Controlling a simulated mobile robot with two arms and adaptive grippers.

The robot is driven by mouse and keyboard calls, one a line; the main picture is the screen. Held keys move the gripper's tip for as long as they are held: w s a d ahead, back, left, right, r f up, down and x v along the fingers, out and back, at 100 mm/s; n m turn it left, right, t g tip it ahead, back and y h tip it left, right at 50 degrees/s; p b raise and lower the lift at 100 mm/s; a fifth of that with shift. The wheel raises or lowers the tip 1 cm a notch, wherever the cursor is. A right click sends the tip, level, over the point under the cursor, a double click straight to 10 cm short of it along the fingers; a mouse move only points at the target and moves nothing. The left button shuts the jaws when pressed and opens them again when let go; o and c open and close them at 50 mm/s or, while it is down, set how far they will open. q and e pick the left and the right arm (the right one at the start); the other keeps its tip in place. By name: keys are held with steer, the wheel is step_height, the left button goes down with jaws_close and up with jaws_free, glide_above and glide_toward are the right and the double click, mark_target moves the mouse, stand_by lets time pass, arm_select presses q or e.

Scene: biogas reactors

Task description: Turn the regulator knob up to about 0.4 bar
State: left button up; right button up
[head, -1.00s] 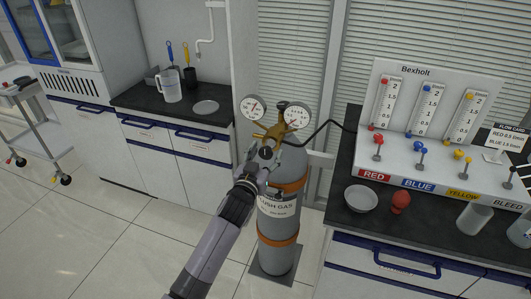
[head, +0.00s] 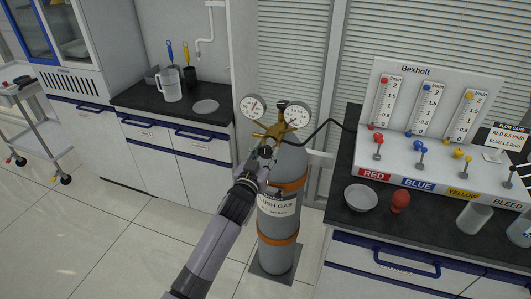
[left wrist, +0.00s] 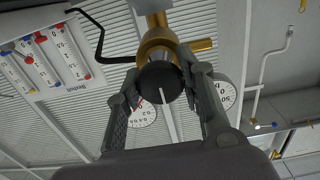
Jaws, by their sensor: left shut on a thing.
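The brass regulator (head: 272,132) sits on top of the grey flush gas cylinder (head: 279,228) and carries two round white gauges. In the left wrist view, the black regulator knob (left wrist: 159,84) with a white mark line is between the two fingers of my left gripper (left wrist: 163,92), which is shut on it. In the head view, my left gripper (head: 262,157) covers the knob. The low-range gauge (left wrist: 142,112) shows upside down in the left wrist view, partly hidden by a finger.
A black hose (head: 325,130) runs from the regulator to the flow panel (head: 428,110) with red, blue and yellow tubes. A bowl (head: 361,197) and a red bulb (head: 400,201) stand on the right bench. Floor left of the cylinder is free.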

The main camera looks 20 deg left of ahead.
arm_select(q)
steer(key=shift+m, duration=0.3)
steer(key=shift+c, duration=0.5)
steer(key=shift+m, duration=0.6)
steer(key=m, duration=0.3)
steer(key=shift+p, duration=0.4)
steer(key=m, duration=1.2)
steer(key=shift+p, duration=0.4)
steer(key=m, duration=0.5)
steer(key=shift+m+p, duration=0.35)
steer(key=shift+m, duration=0.05)
